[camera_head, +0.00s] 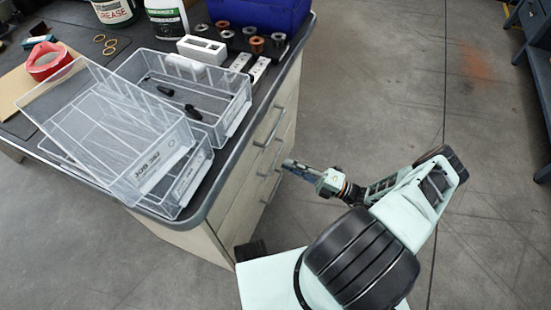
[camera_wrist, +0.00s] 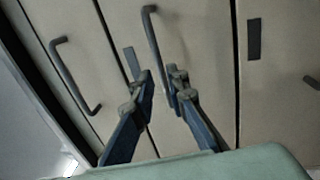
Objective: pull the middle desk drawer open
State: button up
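The desk (camera_head: 205,212) has a stack of pale drawers on its right side, each with a dark bar handle. In the wrist view the middle drawer (camera_wrist: 205,60) looks flush with the drawers beside it. Its handle (camera_wrist: 152,32) runs down the picture between my fingertips. My gripper (camera_wrist: 161,75) is open, with one blue-grey finger on each side of the handle's lower part. I cannot tell whether either finger touches the bar. In the head view my gripper (camera_head: 287,164) is close to the drawer fronts, and its tips are too small to read.
Another drawer handle (camera_wrist: 72,75) is left of my gripper, and a third (camera_wrist: 311,82) shows at the right edge. On the desk top are clear trays (camera_head: 150,160), a blue bin (camera_head: 262,16) and red tape (camera_head: 48,62). The floor (camera_head: 380,90) right of the desk is clear.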

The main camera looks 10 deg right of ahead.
aim_at(276, 159)
jog(key=shift+x, duration=2.8)
grip_shut()
jog(key=shift+d, duration=0.15)
